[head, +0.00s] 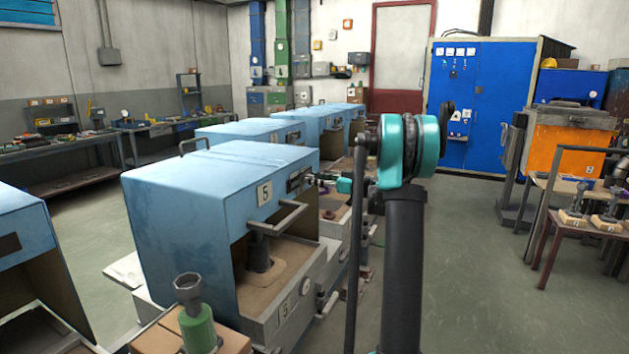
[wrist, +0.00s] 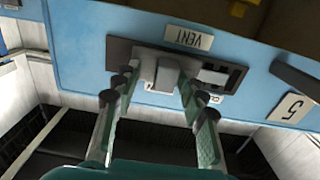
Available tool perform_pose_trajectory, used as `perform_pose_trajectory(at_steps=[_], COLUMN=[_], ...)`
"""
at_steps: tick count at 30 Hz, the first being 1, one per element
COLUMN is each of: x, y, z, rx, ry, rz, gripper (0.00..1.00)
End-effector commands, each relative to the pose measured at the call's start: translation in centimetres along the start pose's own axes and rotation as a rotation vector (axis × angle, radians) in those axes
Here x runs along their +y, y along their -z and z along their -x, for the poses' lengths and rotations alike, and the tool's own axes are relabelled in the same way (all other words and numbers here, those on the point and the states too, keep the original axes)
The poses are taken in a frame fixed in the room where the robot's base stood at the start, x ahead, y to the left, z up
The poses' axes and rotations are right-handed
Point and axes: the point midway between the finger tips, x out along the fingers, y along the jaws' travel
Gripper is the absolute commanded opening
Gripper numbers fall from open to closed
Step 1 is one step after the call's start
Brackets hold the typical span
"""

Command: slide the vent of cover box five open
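Cover box five (head: 215,205) is a blue hood with a "5" plate on its front, and it stands to the left of my arm in the head view. Its vent plate (head: 293,181) is on the front face near the upper right corner. In the wrist view the vent plate (wrist: 120,52) shows upside down, with a "VENT" label (wrist: 188,38), a grey knob (wrist: 167,76) and a dark slot to the right of the knob. My gripper (wrist: 158,82) is open, its two fingers on either side of the knob. Gaps seem to show beside the knob; contact is unclear.
A bar handle (head: 278,218) sticks out of the box front below the vent. A green-based post (head: 197,325) stands on a block in the foreground. Similar blue boxes (head: 245,132) stand behind. Open floor lies to the right, before a blue cabinet (head: 480,95).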

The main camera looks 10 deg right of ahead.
Motion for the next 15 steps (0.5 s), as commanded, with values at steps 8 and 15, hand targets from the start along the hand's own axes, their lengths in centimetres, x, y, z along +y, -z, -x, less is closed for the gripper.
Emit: perform_pose_trajectory(at_steps=[8,15], x=[-0.1,0.0], y=[0.0,0.0], z=[0.5,4.5], rx=[0.000,0.000], ry=[0.001,-0.002], rz=[0.000,0.000], gripper=[0.41,0.41])
